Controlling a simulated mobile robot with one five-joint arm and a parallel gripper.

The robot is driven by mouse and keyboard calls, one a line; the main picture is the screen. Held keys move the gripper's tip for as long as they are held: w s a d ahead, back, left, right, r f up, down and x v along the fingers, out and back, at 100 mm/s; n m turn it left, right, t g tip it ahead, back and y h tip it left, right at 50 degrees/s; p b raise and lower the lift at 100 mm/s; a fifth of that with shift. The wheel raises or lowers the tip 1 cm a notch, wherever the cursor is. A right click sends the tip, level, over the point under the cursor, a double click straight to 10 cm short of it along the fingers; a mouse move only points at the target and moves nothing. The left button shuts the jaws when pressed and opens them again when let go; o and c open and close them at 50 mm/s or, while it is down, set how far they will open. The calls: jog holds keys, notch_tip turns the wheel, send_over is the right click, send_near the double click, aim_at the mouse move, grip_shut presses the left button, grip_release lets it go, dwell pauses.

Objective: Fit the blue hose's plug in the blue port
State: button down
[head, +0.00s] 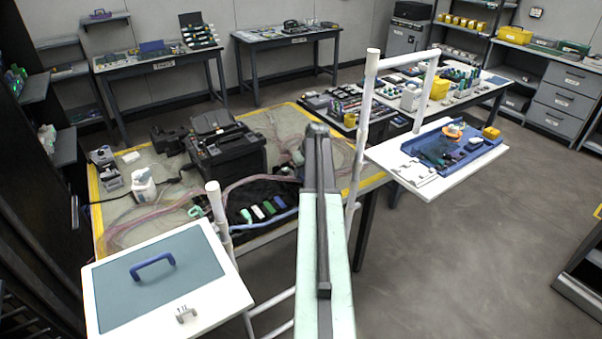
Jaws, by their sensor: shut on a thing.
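My arm (325,260) rises through the middle of the head view and covers part of the worktable. I cannot make out my gripper, which seems hidden behind the arm, nor anything it holds. A row of coloured pieces lies on a black area at the table's front edge: green (246,215), white (257,211), blue (268,207) and another green. The blue one may be the blue port, but it is too small to tell. A light-blue hose-like strip (262,226) runs along the front of this row toward my arm. Its plug end is not visible.
The yellow-edged worktable (98,215) carries a black machine (222,145), a white bottle (143,185) and pink tubing (235,186). A white-framed panel with a blue handle (152,265) is at lower left. A white board with a blue tray (455,148) is at right. Open floor lies at right.

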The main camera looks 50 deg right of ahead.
aim_at(301, 179)
jog(key=shift+f, duration=0.15)
jog(key=shift+f+b, duration=1.95)
jog(key=shift+b, duration=0.15)
jog(key=shift+f, duration=0.15)
jog(key=shift+f+b, duration=0.35)
jog(key=shift+b, duration=0.15)
jog(key=shift+f+b, duration=0.4)
jog(key=c, duration=1.2)
grip_release()
jog(key=shift+s+a, duration=0.1)
jog(key=shift+c, duration=0.2)
